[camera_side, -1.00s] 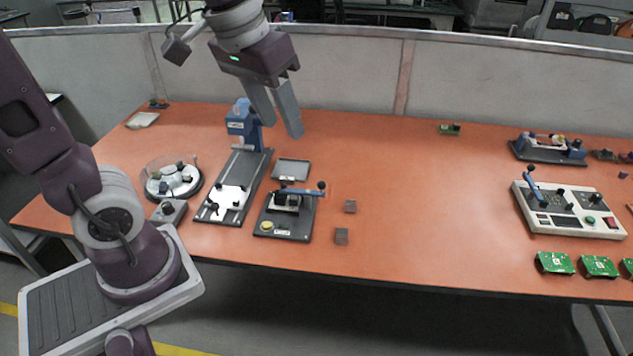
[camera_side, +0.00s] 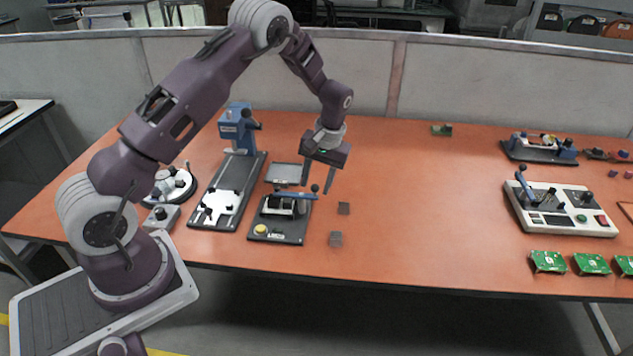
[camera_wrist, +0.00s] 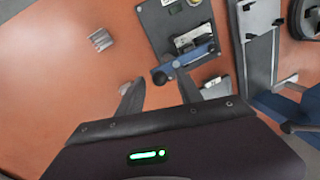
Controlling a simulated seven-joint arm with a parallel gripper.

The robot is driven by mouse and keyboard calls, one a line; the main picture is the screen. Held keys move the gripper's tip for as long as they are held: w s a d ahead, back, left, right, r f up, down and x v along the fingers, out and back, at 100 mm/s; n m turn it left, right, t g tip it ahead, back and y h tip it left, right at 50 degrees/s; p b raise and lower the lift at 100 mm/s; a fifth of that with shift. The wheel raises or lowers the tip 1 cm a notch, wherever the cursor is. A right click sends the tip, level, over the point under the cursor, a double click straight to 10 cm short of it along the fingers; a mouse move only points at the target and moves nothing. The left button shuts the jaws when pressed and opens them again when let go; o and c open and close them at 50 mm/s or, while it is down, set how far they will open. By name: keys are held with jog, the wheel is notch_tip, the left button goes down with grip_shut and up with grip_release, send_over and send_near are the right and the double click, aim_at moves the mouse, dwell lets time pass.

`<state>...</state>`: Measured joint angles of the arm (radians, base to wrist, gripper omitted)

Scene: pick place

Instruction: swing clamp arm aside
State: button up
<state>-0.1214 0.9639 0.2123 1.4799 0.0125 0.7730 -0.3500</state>
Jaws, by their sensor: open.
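The clamp fixture is a dark plate (camera_side: 290,236) with a metal block and a yellow button at its front left. Its blue clamp arm (camera_side: 297,195) lies across the block, with a dark knob (camera_side: 315,188) at its right end. In the wrist view the blue clamp arm (camera_wrist: 190,57) lies just beyond my fingertips, with its knob (camera_wrist: 159,77) on the left. My gripper (camera_side: 318,179) is open and empty, pointing down above the fixture's right rear; its fingers also show in the wrist view (camera_wrist: 168,92). The fingers appear apart from the arm.
A small grey tray (camera_side: 284,173) lies behind the fixture. A blue press (camera_side: 238,128) on a long dark base stands to the left. Two small metal blocks (camera_side: 344,208) (camera_side: 336,239) lie to the right. The table's middle right is clear.

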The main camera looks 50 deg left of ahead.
jog(key=shift+f, duration=0.15)
grip_shut()
dwell(1.4)
